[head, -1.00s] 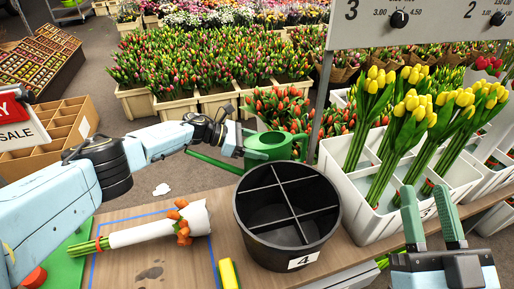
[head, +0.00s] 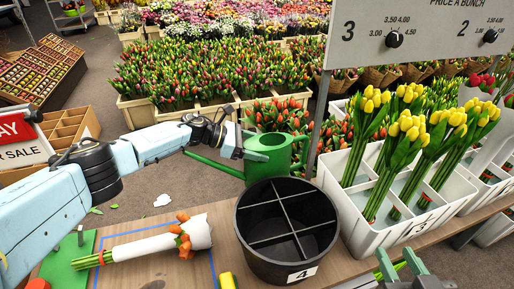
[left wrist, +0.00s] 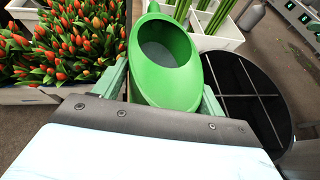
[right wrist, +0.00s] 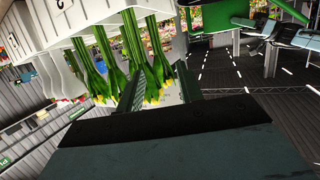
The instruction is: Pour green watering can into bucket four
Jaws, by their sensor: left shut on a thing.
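Bucket four (head: 286,264) is black, labelled 4, and split by a cross divider into open compartments that look empty. My right gripper (head: 400,264) is low at the bottom right of the head view. Its fingers (right wrist: 160,82) are apart and empty.
A white crate (head: 384,238) labelled 3 with yellow tulips stands right of the bucket. A wrapped orange tulip bunch (head: 150,246) lies on the wooden table (head: 192,279) at the left. A yellow block (head: 227,281) lies near the front. A price board (head: 420,40) hangs above the crate.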

